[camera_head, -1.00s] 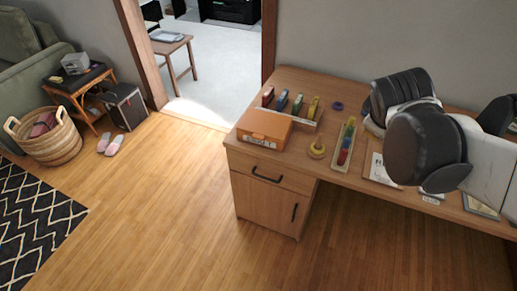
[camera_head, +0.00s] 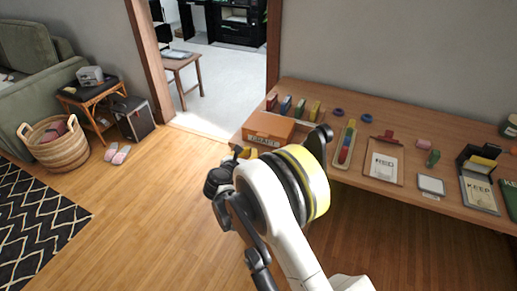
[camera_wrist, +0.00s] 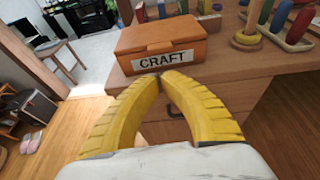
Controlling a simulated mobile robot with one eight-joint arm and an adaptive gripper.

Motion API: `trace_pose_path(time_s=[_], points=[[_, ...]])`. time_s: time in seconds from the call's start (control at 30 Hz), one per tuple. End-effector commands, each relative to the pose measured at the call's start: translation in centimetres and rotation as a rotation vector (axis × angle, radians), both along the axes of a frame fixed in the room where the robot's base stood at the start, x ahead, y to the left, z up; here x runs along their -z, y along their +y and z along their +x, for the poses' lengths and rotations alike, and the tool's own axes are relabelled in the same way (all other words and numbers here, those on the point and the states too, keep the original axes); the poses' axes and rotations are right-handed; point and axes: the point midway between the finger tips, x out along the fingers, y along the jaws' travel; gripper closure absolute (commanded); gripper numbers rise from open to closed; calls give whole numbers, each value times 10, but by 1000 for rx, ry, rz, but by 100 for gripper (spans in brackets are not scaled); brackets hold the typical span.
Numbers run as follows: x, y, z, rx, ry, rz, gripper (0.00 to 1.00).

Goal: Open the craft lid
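The craft box (camera_wrist: 160,45) is an orange box with a lid (camera_wrist: 160,33) and a front label reading CRAFT. It stands on the desk's left end, and its lid looks down. It also shows in the head view (camera_head: 269,127). My gripper (camera_wrist: 161,75) has yellow ribbed fingers with their tips together, nothing between them. In the wrist view the tips appear just below the label, in front of the box. In the head view my arm hides much of the gripper and the desk front.
The wooden desk (camera_head: 400,155) also holds colored blocks in racks (camera_head: 346,145), a clipboard (camera_head: 384,164) and small signs. A drawer handle (camera_wrist: 174,112) is below the box. Floor (camera_head: 150,215) left of the desk is clear. A basket (camera_head: 58,147) stands far left.

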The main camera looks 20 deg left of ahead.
Motion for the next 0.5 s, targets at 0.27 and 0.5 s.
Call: trace_pose_path(time_s=[0.27,0.5], points=[[17,-2,39,3,0,0,100],[29,-3,77,3,1,1,100]])
